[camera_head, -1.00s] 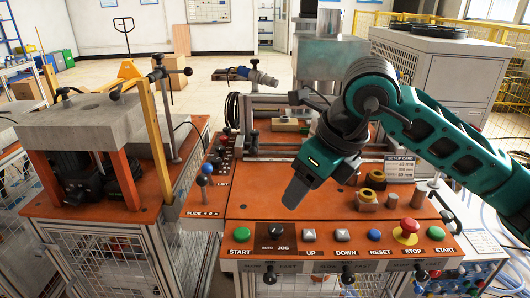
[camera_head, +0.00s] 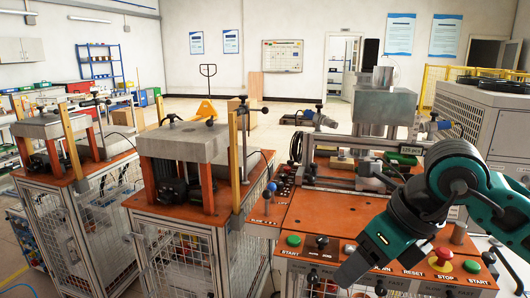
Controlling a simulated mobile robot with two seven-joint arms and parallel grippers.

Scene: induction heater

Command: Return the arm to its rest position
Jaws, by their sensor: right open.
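My right arm, teal and black, comes in from the right edge over the orange machine table (camera_head: 320,208). Its gripper (camera_head: 350,268) points down and left, in front of the control panel at the table's front edge. The gripper is open, and nothing shows in it. The dark fingers overlap from this side, so the gap between them is hidden. I cannot tell whether they touch the panel. The left gripper is not in view.
The panel has a green START button (camera_head: 293,240) and a red stop knob (camera_head: 441,257). A blue-knobbed lever (camera_head: 270,189) stands left of the table. A press with orange posts (camera_head: 205,178) stands further left. Open floor lies behind.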

